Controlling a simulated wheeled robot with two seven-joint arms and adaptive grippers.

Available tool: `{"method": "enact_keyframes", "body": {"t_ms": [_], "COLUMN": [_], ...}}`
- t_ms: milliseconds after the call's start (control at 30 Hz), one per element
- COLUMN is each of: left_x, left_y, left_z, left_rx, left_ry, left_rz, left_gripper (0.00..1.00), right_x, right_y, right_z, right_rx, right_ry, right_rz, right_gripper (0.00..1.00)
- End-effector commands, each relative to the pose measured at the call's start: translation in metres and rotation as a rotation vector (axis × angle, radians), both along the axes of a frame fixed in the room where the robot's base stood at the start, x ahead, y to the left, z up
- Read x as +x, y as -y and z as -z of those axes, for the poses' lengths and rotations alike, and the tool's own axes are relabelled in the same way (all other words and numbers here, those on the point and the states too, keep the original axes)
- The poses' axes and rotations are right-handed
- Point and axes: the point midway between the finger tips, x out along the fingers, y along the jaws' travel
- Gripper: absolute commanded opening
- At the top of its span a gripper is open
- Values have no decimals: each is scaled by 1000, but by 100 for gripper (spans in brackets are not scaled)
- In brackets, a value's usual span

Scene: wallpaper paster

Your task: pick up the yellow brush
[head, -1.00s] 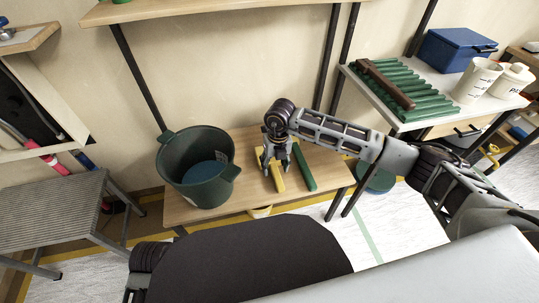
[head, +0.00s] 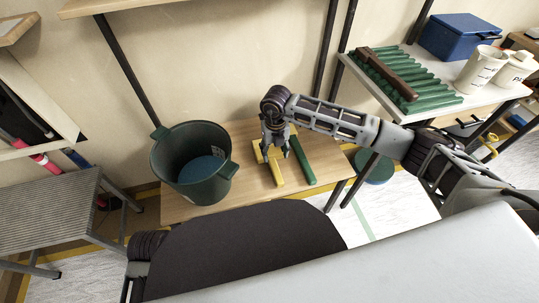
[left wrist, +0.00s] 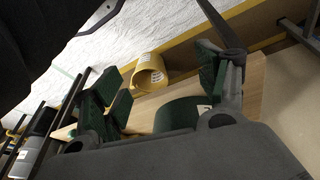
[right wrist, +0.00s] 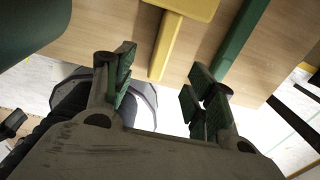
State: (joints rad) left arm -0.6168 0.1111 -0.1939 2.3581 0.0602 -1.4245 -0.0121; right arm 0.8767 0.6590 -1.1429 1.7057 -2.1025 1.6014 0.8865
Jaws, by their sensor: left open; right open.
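The yellow brush (head: 277,175) lies on the low wooden bench, its handle toward me. My right gripper (head: 275,152) is above it, fingers pointing down and partly covering its head. In the right wrist view the brush's wide head is at the top edge and its handle (right wrist: 165,45) runs down between the open fingers (right wrist: 162,68). Nothing is held; I cannot tell the exact height above the handle. My left gripper (left wrist: 150,75) is open and empty in the left wrist view; only part of my left arm shows in the head view.
A green bar (head: 304,160) lies close right of the brush. A dark green bucket (head: 222,185) stands on the wooden bench (head: 240,199) to its left. A yellow container (left wrist: 150,66) shows in the left wrist view. A white table (head: 440,112) with green bars stands at the right.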

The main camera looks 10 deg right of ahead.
Motion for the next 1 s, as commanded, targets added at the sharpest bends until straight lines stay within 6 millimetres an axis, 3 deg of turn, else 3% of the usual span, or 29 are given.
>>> {"method": "enact_keyframes", "body": {"t_ms": [500,733,1000], "left_x": [4,0,2], "left_y": [7,10,9], "left_z": [-6,13,10], "left_rx": [-39,-48,-46], "left_ry": [54,47,53], "left_rz": [2,1,3], "left_gripper": [74,74,74], "right_x": [-1,-1,-1], "right_y": [0,0,0], "right_z": [66,77,76], "right_rx": [0,0,0], "right_ry": [-2,0,0], "right_rz": [0,-1,-1], "right_gripper": [55,55,55]}}
